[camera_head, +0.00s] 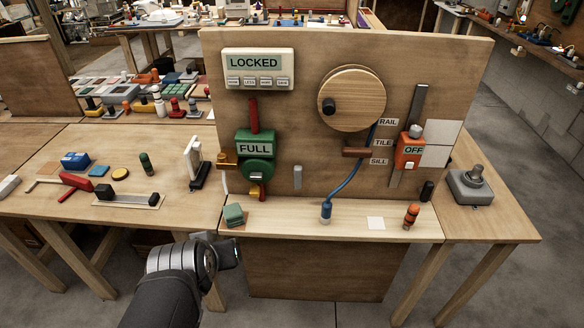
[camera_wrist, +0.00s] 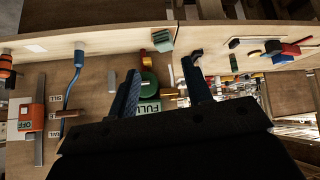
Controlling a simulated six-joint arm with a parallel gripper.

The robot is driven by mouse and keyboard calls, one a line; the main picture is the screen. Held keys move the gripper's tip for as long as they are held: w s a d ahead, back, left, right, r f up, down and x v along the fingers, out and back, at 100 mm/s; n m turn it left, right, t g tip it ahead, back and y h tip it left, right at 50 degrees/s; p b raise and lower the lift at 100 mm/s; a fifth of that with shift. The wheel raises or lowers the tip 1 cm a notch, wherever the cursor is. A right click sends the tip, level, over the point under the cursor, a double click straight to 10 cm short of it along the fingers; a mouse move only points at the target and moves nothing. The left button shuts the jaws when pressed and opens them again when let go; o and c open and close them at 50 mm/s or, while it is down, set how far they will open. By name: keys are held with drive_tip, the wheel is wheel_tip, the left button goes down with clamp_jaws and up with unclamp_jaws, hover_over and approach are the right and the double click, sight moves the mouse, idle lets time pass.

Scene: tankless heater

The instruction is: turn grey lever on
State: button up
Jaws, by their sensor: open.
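Which part is the grey lever is not certain. A small upright grey piece (camera_head: 297,177) stands low on the board, right of the green FULL unit (camera_head: 256,160); it also shows in the wrist view (camera_wrist: 112,80). An orange box (camera_head: 409,151) labelled OFF sits on a grey vertical strip (camera_head: 420,105), with a grey knob (camera_head: 416,131) at its top. A grey box with a knob (camera_head: 471,184) stands on the right table. My gripper (camera_head: 232,252) is in front of the bench's left front edge. In the wrist view its fingers (camera_wrist: 162,68) are apart and empty.
A green block (camera_head: 233,214), a blue cable with its plug (camera_head: 326,211) and an orange-black cylinder (camera_head: 411,216) stand on the front ledge. A wooden wheel (camera_head: 352,99) and a LOCKED panel (camera_head: 258,69) are on the board. The left table (camera_head: 60,150) holds several small items.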

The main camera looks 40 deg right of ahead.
drive_tip(key=w+d+f+m+t+h, duration=0.1)
drive_tip(key=w+d+h, duration=0.1)
drive_tip(key=d, duration=0.5)
drive_tip(key=w+d+f+t+h, duration=0.2)
drive_tip(key=w+d, duration=0.1)
drive_tip(key=d, duration=0.5)
drive_tip(key=m+t+h, duration=0.2)
drive_tip(key=t+h, duration=0.1)
drive_tip(key=h, duration=0.1)
approach(298, 173)
drive_tip(key=x, duration=1.1)
drive_tip(key=shift+w+d+r, duration=0.1)
drive_tip(key=shift+w, duration=0.1)
clamp_jaws()
